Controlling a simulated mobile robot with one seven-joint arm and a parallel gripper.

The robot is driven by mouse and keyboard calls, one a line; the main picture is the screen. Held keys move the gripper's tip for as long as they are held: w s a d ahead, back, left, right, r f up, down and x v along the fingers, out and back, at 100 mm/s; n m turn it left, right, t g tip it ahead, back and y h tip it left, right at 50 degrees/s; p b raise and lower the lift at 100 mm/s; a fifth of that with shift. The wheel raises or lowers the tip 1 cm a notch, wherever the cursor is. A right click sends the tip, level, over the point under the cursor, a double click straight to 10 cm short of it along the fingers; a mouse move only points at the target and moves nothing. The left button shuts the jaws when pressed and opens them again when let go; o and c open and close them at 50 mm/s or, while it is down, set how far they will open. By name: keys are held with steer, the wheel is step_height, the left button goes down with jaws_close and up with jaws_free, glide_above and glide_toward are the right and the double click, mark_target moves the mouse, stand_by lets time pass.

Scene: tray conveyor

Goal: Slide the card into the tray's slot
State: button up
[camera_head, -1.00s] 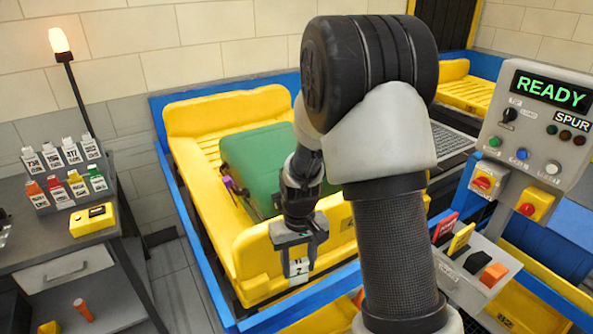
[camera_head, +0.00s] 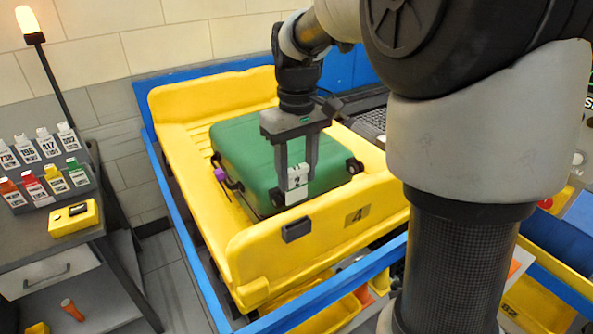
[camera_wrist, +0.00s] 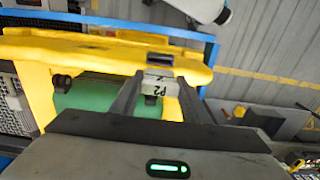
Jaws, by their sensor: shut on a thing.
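My gripper (camera_head: 297,178) is shut on a small white card (camera_head: 297,192) with dark print, and the card hangs below the fingertips. The card also shows between the fingers in the wrist view (camera_wrist: 155,88). The yellow tray (camera_head: 250,255) holds a green suitcase (camera_head: 250,150). A dark slot piece (camera_head: 297,230) sits on the tray's near wall, left of the number 4 plate; it also shows in the wrist view (camera_wrist: 187,62). The card appears above the slot in the head view, apart from it. I cannot tell its exact height.
A blue conveyor rail (camera_head: 340,285) runs around the tray. At left, a dark bench (camera_head: 50,243) carries a rack of numbered tags (camera_head: 45,175) and a yellow box (camera_head: 75,218). My arm hides much of the right side.

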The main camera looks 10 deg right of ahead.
mark_target(297, 187)
steer(key=shift+f+b, duration=1.8)
steer(key=shift+f, duration=1.1)
steer(key=shift+f+b, duration=1.25)
steer(key=shift+f, duration=1.3)
steer(key=o, duration=1.1)
step_height(297, 187, up, 16)
steer(key=shift+r+p, duration=0.1)
steer(key=shift+p, duration=1.15)
steer(key=shift+r, duration=0.65)
